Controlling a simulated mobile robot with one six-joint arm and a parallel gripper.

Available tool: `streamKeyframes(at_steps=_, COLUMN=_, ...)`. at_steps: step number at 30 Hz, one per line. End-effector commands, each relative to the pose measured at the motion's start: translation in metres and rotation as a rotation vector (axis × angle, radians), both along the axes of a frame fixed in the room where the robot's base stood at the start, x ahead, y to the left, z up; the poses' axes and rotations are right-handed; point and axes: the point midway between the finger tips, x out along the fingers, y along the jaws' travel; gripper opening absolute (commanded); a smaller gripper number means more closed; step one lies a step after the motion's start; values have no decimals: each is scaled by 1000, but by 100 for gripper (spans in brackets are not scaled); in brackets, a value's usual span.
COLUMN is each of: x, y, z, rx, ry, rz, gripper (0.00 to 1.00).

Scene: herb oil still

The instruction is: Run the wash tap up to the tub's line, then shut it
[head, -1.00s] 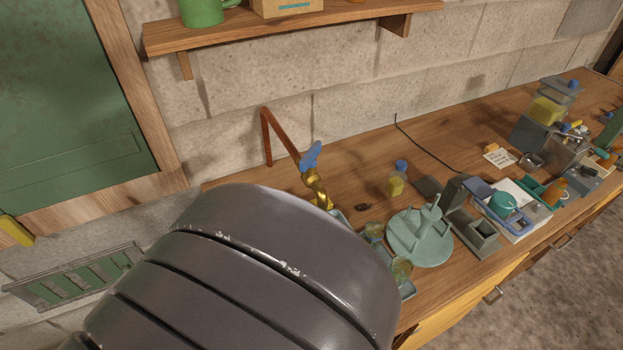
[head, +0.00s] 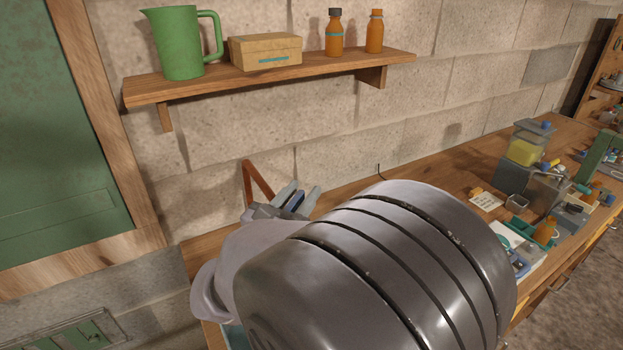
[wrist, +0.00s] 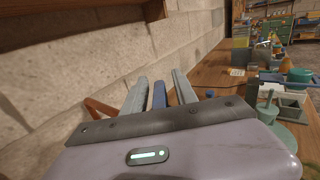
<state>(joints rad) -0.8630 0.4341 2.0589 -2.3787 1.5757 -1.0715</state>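The wash tap's copper pipe (head: 256,182) rises against the wall behind my gripper, and it also shows in the wrist view (wrist: 98,106). The tap's blue handle (wrist: 159,96) stands between the two fingers of my gripper (wrist: 160,92). In the head view my gripper (head: 298,199) points away towards the wall, fingers apart, with a bit of blue between them. Narrow gaps show on both sides of the handle, so the gripper looks open around it. The tap's brass body and spout are hidden by my arm. I cannot make out the tub, its line or any water.
A wooden shelf (head: 270,77) above holds a green jug (head: 178,45), a box (head: 265,50) and two orange bottles. A pale green stand (wrist: 275,135) is right of my gripper in the wrist view. Several devices crowd the bench's right.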

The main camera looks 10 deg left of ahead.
Motion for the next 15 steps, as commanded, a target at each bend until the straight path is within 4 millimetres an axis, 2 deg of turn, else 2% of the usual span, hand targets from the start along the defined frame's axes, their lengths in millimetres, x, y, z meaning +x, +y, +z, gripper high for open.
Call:
streamKeyframes(at_steps=5, x=0, y=0, z=0, rx=0, ry=0, rz=0, gripper=34)
streamKeyframes(at_steps=11, x=0, y=0, z=0, rx=0, ry=0, rz=0, gripper=0)
streamKeyframes(at_steps=15, x=0, y=0, z=0, rx=0, ry=0, rz=0, gripper=0)
